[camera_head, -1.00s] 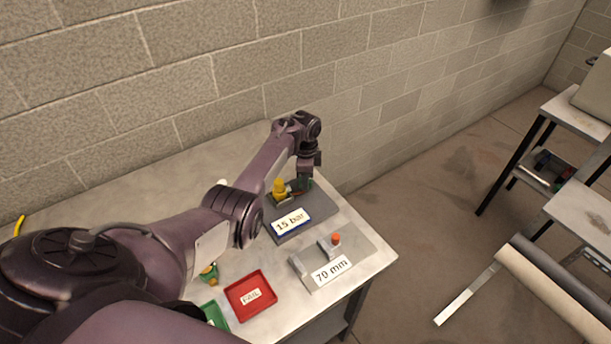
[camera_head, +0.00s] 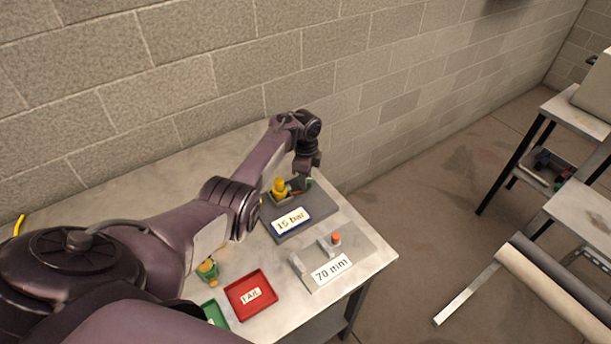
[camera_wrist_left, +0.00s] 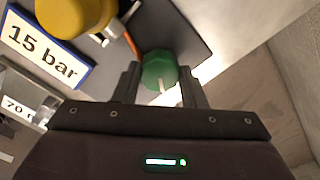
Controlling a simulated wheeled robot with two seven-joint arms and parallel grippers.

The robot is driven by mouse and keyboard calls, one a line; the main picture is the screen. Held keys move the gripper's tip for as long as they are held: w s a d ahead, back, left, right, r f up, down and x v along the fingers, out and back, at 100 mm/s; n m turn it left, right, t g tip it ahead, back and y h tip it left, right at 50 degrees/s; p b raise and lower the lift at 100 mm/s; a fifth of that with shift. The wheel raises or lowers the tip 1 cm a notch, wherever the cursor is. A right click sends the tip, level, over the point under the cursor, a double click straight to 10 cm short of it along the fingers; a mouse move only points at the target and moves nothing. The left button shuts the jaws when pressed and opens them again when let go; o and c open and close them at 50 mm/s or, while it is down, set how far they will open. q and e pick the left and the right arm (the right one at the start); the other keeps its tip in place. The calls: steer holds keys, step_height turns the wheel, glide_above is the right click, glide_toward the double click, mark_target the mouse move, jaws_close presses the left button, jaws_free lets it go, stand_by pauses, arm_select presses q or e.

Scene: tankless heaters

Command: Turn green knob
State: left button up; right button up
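The green knob (camera_wrist_left: 160,70) is at the top middle of the left wrist view, on the grey base of the gauge station. A small part of it (camera_head: 308,183) also shows in the head view beside my gripper. My left gripper (camera_wrist_left: 159,82) has its fingers apart, one on each side of the knob, close to its sides. I cannot tell whether they touch it. In the head view my left gripper (camera_head: 301,180) hangs at the far right end of the station. My right gripper is not in view.
A yellow fitting (camera_head: 280,188) and a "15 bar" sign (camera_head: 291,221) are close to the knob. A "70 mm" gauge block (camera_head: 332,268), a red tray (camera_head: 250,295) and a green tray (camera_head: 213,314) lie nearer on the table. The block wall (camera_head: 230,70) stands behind.

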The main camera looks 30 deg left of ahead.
arm_select(q)
steer(key=o, duration=0.4)
step_height(320, 180, up, 8)
steer(key=shift+f, duration=0.1)
stand_by(0.4)
stand_by(0.4)
